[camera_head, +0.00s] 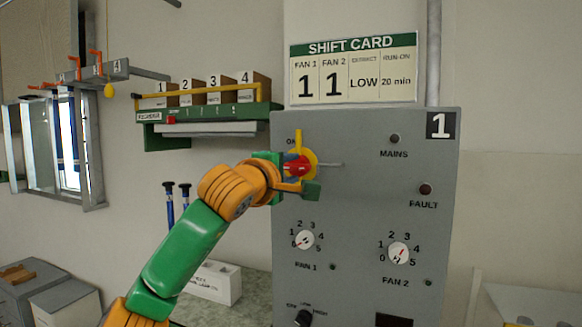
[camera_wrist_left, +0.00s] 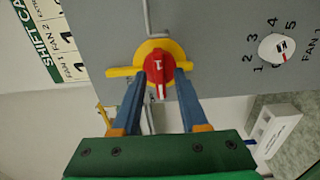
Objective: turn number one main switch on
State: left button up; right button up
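The main switch (camera_head: 299,167) is a red knob on a round yellow plate, on the grey panel marked 1 (camera_head: 360,205). An "ON" label shows at its upper left. In the left wrist view the red knob (camera_wrist_left: 158,68) has a white line pointing toward my gripper's palm, which is leftward on the panel. My left gripper (camera_head: 305,175) is at the switch. In the wrist view its blue fingers (camera_wrist_left: 161,76) stand apart on either side of the knob; I cannot tell whether they touch it. The MAINS lamp (camera_head: 394,139) looks dark. My right gripper is not in view.
A thin grey rod (camera_head: 330,164) sticks out right of the switch. Below are the fan 1 dial (camera_head: 304,240) and fan 2 dial (camera_head: 398,253). A shift card (camera_head: 353,70) hangs above. A green shelf (camera_head: 207,125) with numbered boxes is at the left.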

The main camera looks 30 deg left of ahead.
pick_arm(q)
jog(key=shift+s, duration=0.1)
grip_shut()
jog(key=shift+r, duration=0.1)
dwell(1.0)
